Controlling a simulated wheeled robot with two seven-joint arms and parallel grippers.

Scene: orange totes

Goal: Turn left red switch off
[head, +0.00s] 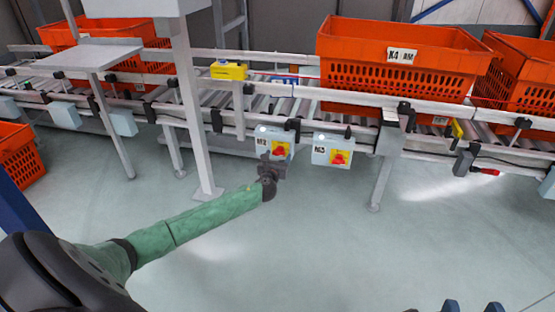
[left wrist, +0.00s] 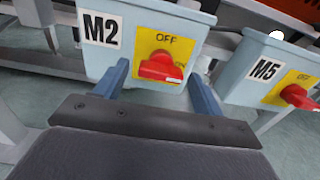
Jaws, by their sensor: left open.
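The left red switch (left wrist: 160,68) is a red knob on a yellow plate marked OFF at the top. It is on the light-blue M2 box (head: 274,140), under the conveyor's front rail. In the left wrist view, its handle lies roughly sideways, with a white mark at its right end. My left gripper (left wrist: 159,72) is open, with one blue finger on each side of the knob and visible gaps. In the head view, my left gripper (head: 272,160) is in front of the M2 box and partly covers it. Two blue tips, seemingly my right gripper (head: 473,307), show at the bottom edge.
A conveyor carries orange totes (head: 395,75) behind. A support leg (head: 385,180) stands further right, and a post (head: 190,100) to the left. The floor in front is clear.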

